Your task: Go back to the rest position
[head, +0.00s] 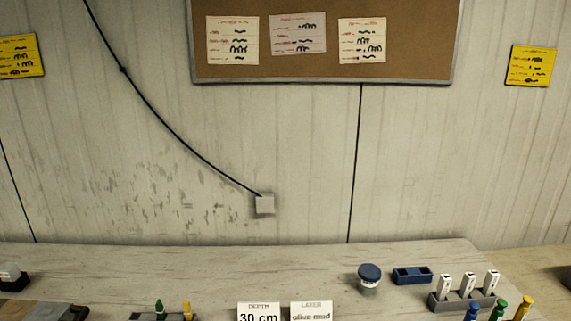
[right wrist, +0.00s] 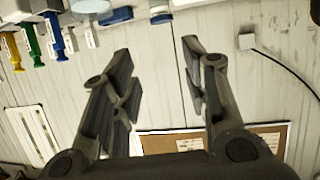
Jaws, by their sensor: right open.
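My right gripper (right wrist: 157,72) is open and empty in the right wrist view, its two dark fingers spread apart. That view appears upside down, with the bench things along its top edge and the cork board (right wrist: 215,142) low behind the gripper. Neither gripper shows in the head view, and my left gripper is in neither view.
On the bench (head: 210,268) stand a blue-lidded jar (head: 369,280), a blue tray (head: 412,276), a grey rack (head: 450,303) with white labelled pieces, coloured plungers (head: 498,310), and cards reading "30 cm" (head: 258,312) and "olive mud" (head: 311,311).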

